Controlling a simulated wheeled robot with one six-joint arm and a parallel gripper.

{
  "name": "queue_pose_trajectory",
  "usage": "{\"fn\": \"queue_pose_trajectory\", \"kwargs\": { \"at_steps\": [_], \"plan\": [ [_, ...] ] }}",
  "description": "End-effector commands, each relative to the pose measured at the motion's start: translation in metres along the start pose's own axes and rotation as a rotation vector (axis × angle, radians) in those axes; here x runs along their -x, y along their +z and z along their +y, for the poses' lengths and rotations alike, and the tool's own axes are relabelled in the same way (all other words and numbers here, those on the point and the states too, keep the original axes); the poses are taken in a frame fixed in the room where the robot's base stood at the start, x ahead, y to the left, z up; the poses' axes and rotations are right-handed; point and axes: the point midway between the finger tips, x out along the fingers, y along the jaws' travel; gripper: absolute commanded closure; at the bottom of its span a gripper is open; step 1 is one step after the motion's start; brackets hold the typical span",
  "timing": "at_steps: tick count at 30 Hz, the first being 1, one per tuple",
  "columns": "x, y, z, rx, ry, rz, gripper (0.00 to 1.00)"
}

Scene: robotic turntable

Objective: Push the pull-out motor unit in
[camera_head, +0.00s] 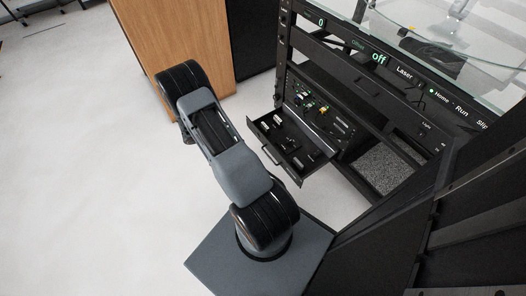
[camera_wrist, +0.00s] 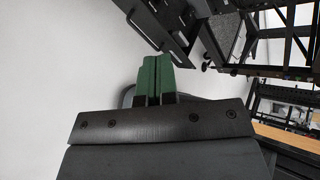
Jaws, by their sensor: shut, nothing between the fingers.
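The pull-out motor unit (camera_head: 273,138) is a black, tray-like drawer with small parts on it and a handle on its front edge. In the head view it sticks out of the rack, to the right of my arm. It also shows, cut off, at the top of the wrist view (camera_wrist: 160,24). My gripper (camera_wrist: 156,64) has green fingers pressed together with nothing between them. In the wrist view the fingertips point toward the unit; I cannot tell whether they touch it. My gripper is hidden behind my arm in the head view.
The black rack (camera_head: 368,92) carries a panel reading "off" and a glass top (camera_head: 450,45). A compartment with a speckled grey surface (camera_head: 383,168) lies right of the drawer. A wooden cabinet (camera_head: 170,40) stands behind my arm. The pale floor (camera_head: 90,160) at left is clear.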

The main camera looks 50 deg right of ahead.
Motion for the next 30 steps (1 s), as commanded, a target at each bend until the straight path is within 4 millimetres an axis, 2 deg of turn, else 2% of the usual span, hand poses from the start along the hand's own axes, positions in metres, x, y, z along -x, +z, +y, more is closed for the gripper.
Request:
{"fn": "queue_pose_trajectory", "kwargs": {
  "at_steps": [1, 3, 6, 9, 17, 30],
  "plan": [
    [-0.029, -0.014, 0.025, 0.094, -0.019, -0.01, 1.0],
    [-0.052, -0.024, 0.043, 0.212, -0.038, -0.029, 1.0],
    [-0.076, -0.035, 0.062, 0.341, -0.056, -0.048, 1.0],
    [-0.091, -0.043, 0.073, 0.419, -0.067, -0.059, 1.0],
    [-0.125, -0.046, 0.079, 0.474, -0.075, -0.066, 1.0],
    [-0.205, -0.039, 0.073, 0.468, -0.075, -0.065, 1.0]
  ]
}}
